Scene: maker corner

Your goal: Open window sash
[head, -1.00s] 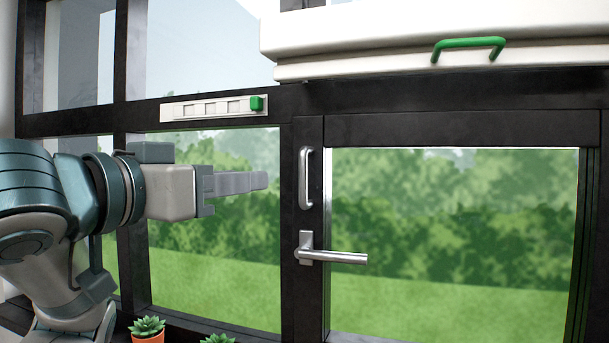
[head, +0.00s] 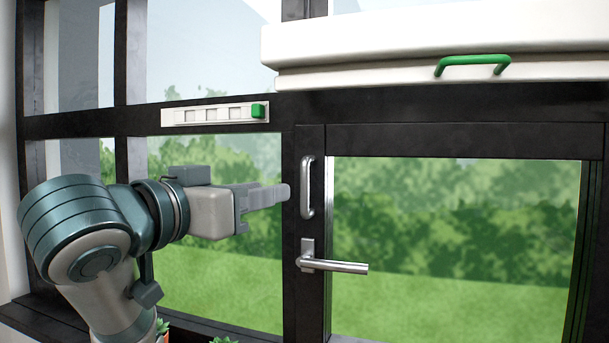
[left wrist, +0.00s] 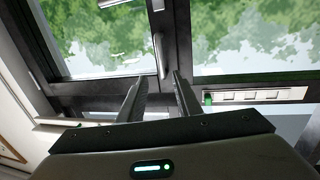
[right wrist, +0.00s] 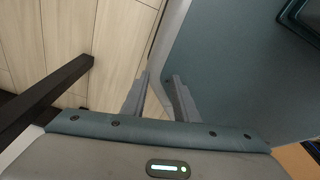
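The window sash (head: 460,140) has a dark frame around clear glass and appears closed in the head view. A silver lever handle (head: 340,266) lies level on its left stile, pointing right. Above it is an upright silver pull handle (head: 307,187). My left gripper (head: 286,193) is just left of the pull handle, pointing at it. In the left wrist view my left gripper (left wrist: 159,80) is open, with the pull handle (left wrist: 160,55) beyond the gap between its fingers. I cannot tell if they touch. My right gripper (right wrist: 160,80) is open and empty, away from the window.
A white box-like housing (head: 420,45) with a green handle (head: 474,64) sits above the sash. A white strip with a green slider (head: 258,111) is on the crossbar at left. Small plants (head: 162,327) stand low beneath my left arm. Pale panelling (right wrist: 100,40) shows in the right wrist view.

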